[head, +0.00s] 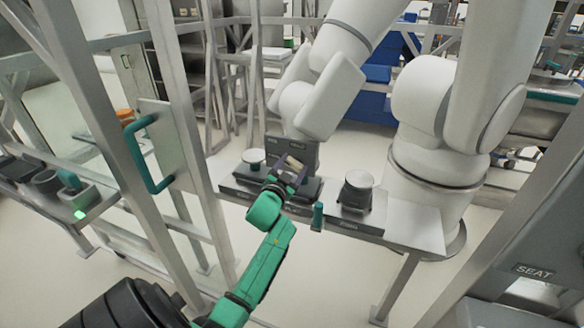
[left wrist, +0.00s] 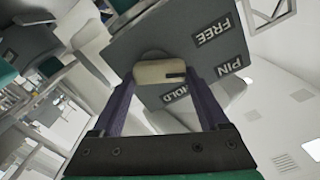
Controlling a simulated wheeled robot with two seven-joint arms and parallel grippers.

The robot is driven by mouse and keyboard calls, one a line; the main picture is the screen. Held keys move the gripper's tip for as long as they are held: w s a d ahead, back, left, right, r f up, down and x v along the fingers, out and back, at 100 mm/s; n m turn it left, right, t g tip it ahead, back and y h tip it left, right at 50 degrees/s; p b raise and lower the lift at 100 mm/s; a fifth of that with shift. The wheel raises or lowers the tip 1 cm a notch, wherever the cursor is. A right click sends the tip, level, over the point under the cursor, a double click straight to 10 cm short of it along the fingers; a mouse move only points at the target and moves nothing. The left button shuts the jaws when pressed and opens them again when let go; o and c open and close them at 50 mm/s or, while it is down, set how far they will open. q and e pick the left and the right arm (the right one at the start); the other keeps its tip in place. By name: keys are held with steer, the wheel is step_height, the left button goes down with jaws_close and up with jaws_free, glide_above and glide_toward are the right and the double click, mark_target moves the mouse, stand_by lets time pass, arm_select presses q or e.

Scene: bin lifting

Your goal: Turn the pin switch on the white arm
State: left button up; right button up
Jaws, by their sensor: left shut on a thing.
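The pin switch is a beige knob (left wrist: 158,72) on a dark grey panel (left wrist: 221,58) lettered FREE, PIN and HOLD. A short dark mark shows at the knob's right end in the left wrist view; I cannot tell exactly which word it points to. My left gripper (left wrist: 165,85) is shut on the knob, with a purple finger on each side. In the head view my left gripper (head: 287,172) is at the knob, in front of the dark panel (head: 300,151). The white arm (head: 318,95) rises just behind the panel. My right gripper is not in view.
A bench (head: 414,226) carries a round pan on a dark base (head: 357,191) to the right and another white-topped one (head: 253,158) to the left. A metal frame with a green handle (head: 138,155) stands at the left. A grey SEAT panel (head: 535,271) is at the right.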

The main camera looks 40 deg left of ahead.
arm_select(q)
steer(key=m+b, duration=0.1)
steer(key=m, duration=0.2)
steer(key=shift+d+f+m, duration=0.1)
steer(key=shift+f+m, duration=0.05)
steer(key=shift+m, duration=0.15)
steer(key=m, duration=0.3)
steer(key=shift+w+d+f+m+b, duration=0.1)
steer(key=shift+d+m+b, duration=0.05)
steer(key=shift+m+b, duration=0.2)
steer(key=m+b, duration=0.1)
steer(key=m, duration=0.4)
steer(key=shift+d, duration=0.1)
steer(key=shift+m, duration=0.25)
steer(key=o, duration=1.2)
steer(key=shift+o, duration=0.2)
